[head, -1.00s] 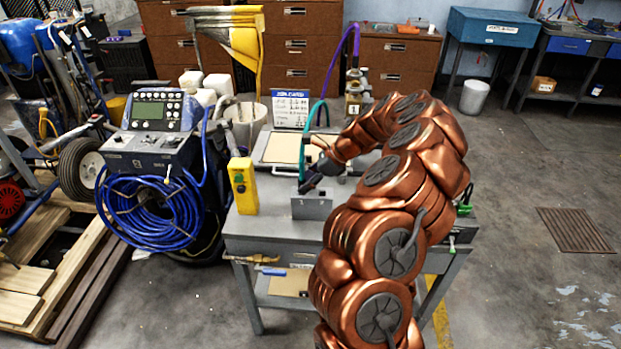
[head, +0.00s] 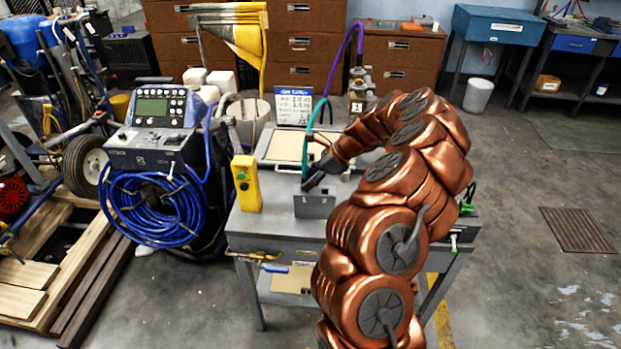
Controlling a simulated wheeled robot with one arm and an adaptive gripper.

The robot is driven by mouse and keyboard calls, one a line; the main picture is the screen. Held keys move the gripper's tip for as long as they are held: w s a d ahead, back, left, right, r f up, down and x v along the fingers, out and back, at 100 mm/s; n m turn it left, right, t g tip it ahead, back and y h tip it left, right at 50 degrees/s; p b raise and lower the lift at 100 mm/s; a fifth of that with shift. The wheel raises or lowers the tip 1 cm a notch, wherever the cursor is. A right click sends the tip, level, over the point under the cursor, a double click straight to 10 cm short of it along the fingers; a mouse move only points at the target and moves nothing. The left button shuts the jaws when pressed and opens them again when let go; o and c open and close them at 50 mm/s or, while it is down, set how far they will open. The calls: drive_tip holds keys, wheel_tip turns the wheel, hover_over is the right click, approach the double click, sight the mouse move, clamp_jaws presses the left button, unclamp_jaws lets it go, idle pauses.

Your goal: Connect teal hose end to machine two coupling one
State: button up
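A teal hose (head: 308,138) arches up from the workbench top, and its lower end comes down beside my gripper (head: 313,180). My gripper is at the end of my copper-coloured arm, low over the bench, just above and behind a small grey upright plate or block (head: 314,206). The fingers are dark, small and partly covered, so I cannot tell whether they are shut on the hose end. The machine with the screen (head: 160,108) stands left of the bench with a coiled blue hose. I cannot make out a coupling marked for machine two.
A yellow control box (head: 246,183) stands on the bench's left side. A purple hose (head: 345,55) rises behind, near a fitting tagged 1 (head: 357,104). A white sign (head: 293,105) stands at the bench's back. Open floor (head: 520,270) lies to the right.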

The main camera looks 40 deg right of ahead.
clamp_jaws()
drive_tip(key=shift+r+p, duration=0.65)
drive_tip(key=shift+r, duration=0.15)
idle(0.5)
drive_tip(key=shift+r+p, duration=1.1)
drive_tip(key=shift+r, duration=0.75)
